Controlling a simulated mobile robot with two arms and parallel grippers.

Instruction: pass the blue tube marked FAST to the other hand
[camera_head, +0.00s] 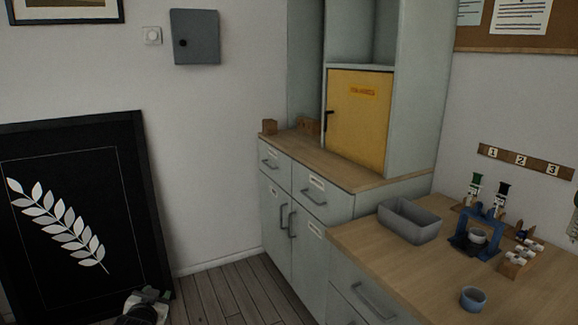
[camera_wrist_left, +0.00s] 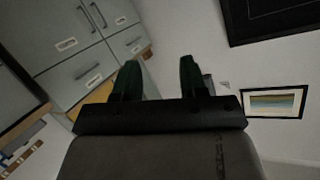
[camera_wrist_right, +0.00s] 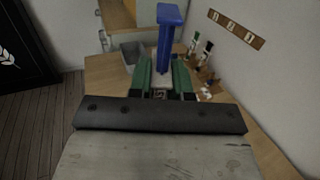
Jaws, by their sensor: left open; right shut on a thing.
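A blue tube (camera_wrist_right: 166,40) stands up between the fingers of my right gripper (camera_wrist_right: 161,70) in the right wrist view. The gripper is shut on its lower part, where a white patch shows; I cannot read any marking on it. My left gripper (camera_wrist_left: 160,66) is open in the left wrist view, with nothing between its green fingers. It is apart from the tube, which does not show in that view. I cannot make out the tube or either gripper's fingers clearly in the head view.
The wooden worktop (camera_head: 372,246) at the right bears a grey bin (camera_head: 409,221), a blue stand (camera_head: 465,243) with a small cup, two capped tubes behind it, a wooden block with white-topped pieces (camera_head: 518,262) and a blue-grey cup (camera_head: 473,299). A yellow cabinet (camera_head: 357,120) stands behind.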

